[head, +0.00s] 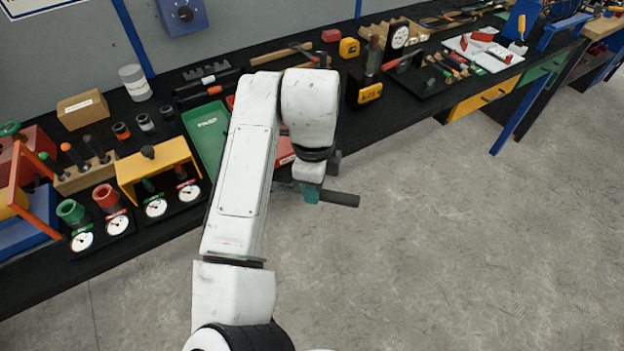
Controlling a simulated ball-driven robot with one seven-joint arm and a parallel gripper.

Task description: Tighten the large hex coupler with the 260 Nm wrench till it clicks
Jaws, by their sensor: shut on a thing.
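My gripper (311,193), with a teal fingertip, is in front of the bench's front edge, near the middle of the picture. It is shut on a dark, bar-like tool, a wrench (342,199), whose thick black handle sticks out to the right of the fingers. A thinner grey part of the wrench shows to the left, and its far end is hidden behind my arm. No torque marking can be read on it. I cannot pick out the large hex coupler in this view. My forearm and wrist cover part of the bench behind.
The black bench (235,75) runs along the wall, crowded with tools. A green tray (207,135), a yellow stand (160,168) and several dial gauges (156,207) stand left of my arm. A yellow-black block (369,93) stands right. The grey floor (450,250) at right is clear.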

